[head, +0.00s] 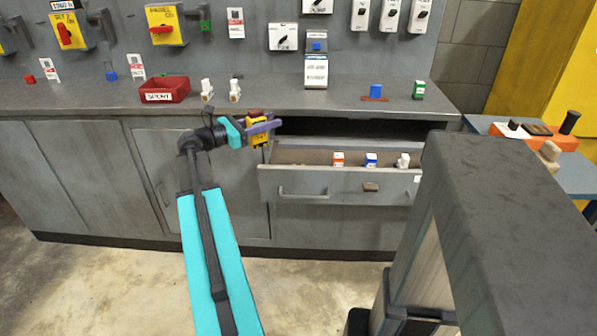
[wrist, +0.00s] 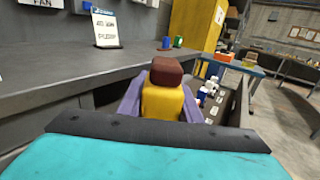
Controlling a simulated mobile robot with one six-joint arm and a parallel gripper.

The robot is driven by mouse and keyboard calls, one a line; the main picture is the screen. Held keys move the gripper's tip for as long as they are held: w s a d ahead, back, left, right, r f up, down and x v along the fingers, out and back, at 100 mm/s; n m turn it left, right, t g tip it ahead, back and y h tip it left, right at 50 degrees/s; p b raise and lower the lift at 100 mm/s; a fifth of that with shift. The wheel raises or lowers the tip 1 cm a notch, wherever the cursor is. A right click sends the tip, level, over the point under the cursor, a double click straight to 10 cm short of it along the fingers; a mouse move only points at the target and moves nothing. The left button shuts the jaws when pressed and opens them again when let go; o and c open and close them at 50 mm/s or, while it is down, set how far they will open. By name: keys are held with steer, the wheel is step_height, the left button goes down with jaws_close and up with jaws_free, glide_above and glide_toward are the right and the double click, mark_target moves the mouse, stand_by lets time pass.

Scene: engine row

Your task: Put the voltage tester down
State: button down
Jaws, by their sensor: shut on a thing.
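The voltage tester is a yellow block with a dark red-brown top, and it shows in the wrist view (wrist: 165,98). In the head view the voltage tester (head: 257,134) is partly covered by my gripper (head: 262,127). My gripper's purple fingers are shut on it, one on each side. The gripper holds it in the air in front of the bench's front edge, near the left end of the open drawer (head: 335,186). The lower part of the tester is hidden in the wrist view.
The open drawer holds an orange-and-white box (head: 338,159), a blue-and-white box (head: 371,160) and a white item (head: 403,161). The bench top (head: 215,115) bears a red bin (head: 164,90), two white pieces beside it and a sign stand (head: 316,72). A blue side table (head: 577,174) stands at right.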

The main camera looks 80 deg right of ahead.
steer(key=s+d+m+g+y+b, duration=0.1)
steer(key=s+d+m+g+y, duration=0.1)
steer(key=s, duration=1.1)
steer(key=shift+d+r+y, duration=0.25)
steer(key=shift+r+y, duration=0.1)
steer(key=shift+y, duration=0.15)
step_height(320, 180, down, 6)
steer(key=b, duration=0.1)
steer(key=shift+f, duration=0.15)
steer(key=shift+f+b, duration=0.45)
steer(key=shift+f, duration=1.45)
steer(key=c, duration=1.3)
jaws_free()
steer(key=shift+f, duration=0.1)
